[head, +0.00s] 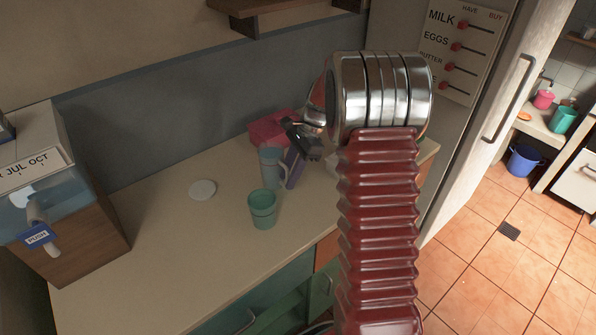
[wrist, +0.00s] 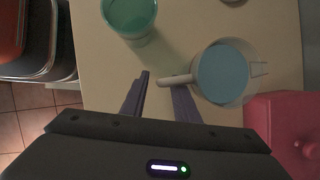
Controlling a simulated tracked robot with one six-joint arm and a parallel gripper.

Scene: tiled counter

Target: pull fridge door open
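The fridge (head: 452,130) stands at the right in the head view. Its pale door (head: 490,135), seen at a steep angle, carries a long dark bar handle (head: 510,98). I cannot tell whether the door is fully closed. My gripper (head: 292,174) is over the counter, well left of the door and touching no part of it. In the wrist view my gripper (wrist: 162,82) has its two purple fingers apart. The handle of a blue cup (wrist: 222,73) reaches towards the gap between the fingertips; contact is unclear. The fridge does not show in the wrist view.
A green cup (head: 262,210), the blue cup (head: 270,165), a pink box (head: 272,128) and a white disc (head: 203,189) are on the counter (head: 160,235). A water dispenser (head: 70,200) stands at left. Tiled floor (head: 490,265) lies open before the fridge.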

